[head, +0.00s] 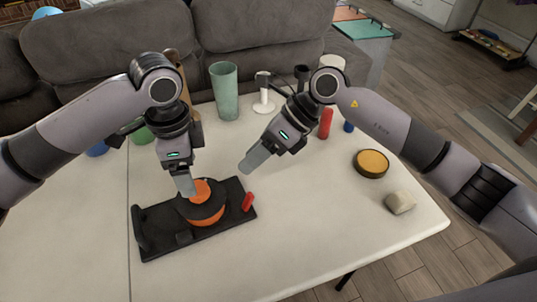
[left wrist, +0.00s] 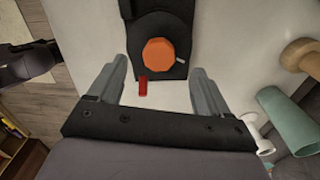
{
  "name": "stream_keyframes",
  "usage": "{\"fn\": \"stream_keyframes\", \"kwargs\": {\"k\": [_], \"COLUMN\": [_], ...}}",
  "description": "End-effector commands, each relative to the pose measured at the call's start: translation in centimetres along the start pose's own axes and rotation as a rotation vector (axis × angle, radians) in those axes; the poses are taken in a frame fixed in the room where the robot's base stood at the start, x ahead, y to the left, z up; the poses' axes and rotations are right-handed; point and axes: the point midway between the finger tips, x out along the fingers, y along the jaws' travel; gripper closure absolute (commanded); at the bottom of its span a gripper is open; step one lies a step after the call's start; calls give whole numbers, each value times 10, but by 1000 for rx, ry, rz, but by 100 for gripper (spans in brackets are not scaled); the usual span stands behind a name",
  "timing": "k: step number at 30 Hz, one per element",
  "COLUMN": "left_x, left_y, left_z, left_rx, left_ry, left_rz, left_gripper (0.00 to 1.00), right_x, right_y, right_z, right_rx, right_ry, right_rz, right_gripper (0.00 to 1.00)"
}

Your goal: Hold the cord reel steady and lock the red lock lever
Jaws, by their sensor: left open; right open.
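The cord reel (head: 204,213) is orange and black, on a black base plate (head: 160,240) on the white table. Its orange knob shows in the left wrist view (left wrist: 158,54). The red lock lever (head: 248,202) stands at the right end of the base; it also shows in the left wrist view (left wrist: 143,87). My left gripper (head: 186,186) is open above the reel; in its wrist view the knob lies just beyond and between the fingertips, without visible grip. My right gripper (head: 252,162) is open and empty above the table, behind the lever and apart from it.
A green cup (head: 224,90), a white stand (head: 263,95) and a red cylinder (head: 326,123) stand toward the back. A round yellow-topped tin (head: 371,162) and a pale block (head: 400,202) lie at right. The table front right of the base is clear.

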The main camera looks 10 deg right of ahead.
Motion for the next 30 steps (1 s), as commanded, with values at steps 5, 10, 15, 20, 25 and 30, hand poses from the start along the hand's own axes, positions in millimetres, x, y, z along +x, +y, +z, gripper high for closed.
{"fn": "stream_keyframes", "kwargs": {"k": [5, 10, 15, 20, 25, 30], "left_x": [0, 1, 13, 37, 60, 70], "left_y": [0, 0, 0, 0, 0, 0], "left_z": [0, 0, 0, 1, 1, 0], "left_rx": [0, 0, -1, -1, -3, -2], "left_ry": [0, 0, -3, -3, -1, -1], "left_rz": [0, 0, 3, 3, 3, 0], "left_gripper": [22, 22, 22, 22, 22, 22], "right_x": [-8, -15, -16, -16, -16, -16], "right_y": [0, -3, -4, -3, -3, -3], "right_z": [-12, -18, -20, -20, -20, -20], "right_rx": [-67, -86, -88, -88, -88, -88], "right_ry": [241, 354, 376, 374, 372, 372], "right_rz": [-79, -127, -135, -133, -133, -132], "right_gripper": [57, 57, 57, 57, 57, 57]}}
